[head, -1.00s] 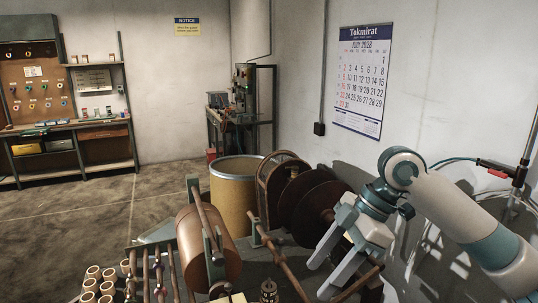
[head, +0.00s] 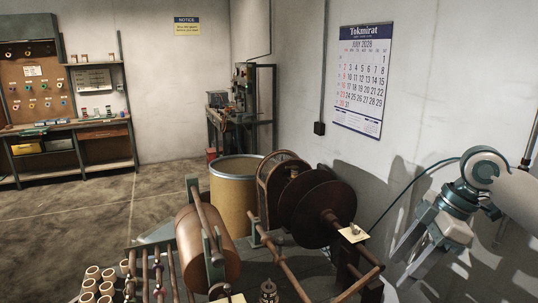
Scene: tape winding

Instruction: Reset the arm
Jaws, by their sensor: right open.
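My right gripper (head: 408,258) hangs at the right side of the head view, its two pale fingers pointing down and left. It is open, with nothing seen between the fingers. It is apart from the winding machine, to the right of the dark round discs (head: 325,208). The machine's copper-brown roller (head: 203,250) sits left of the discs. My left gripper is not in view.
A tan drum (head: 233,200) stands behind the machine. Several tape cores (head: 92,285) stand at the lower left. A small pale card (head: 353,234) sits by the discs. The wall with a calendar (head: 362,80) is close on the right. The floor at left is clear.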

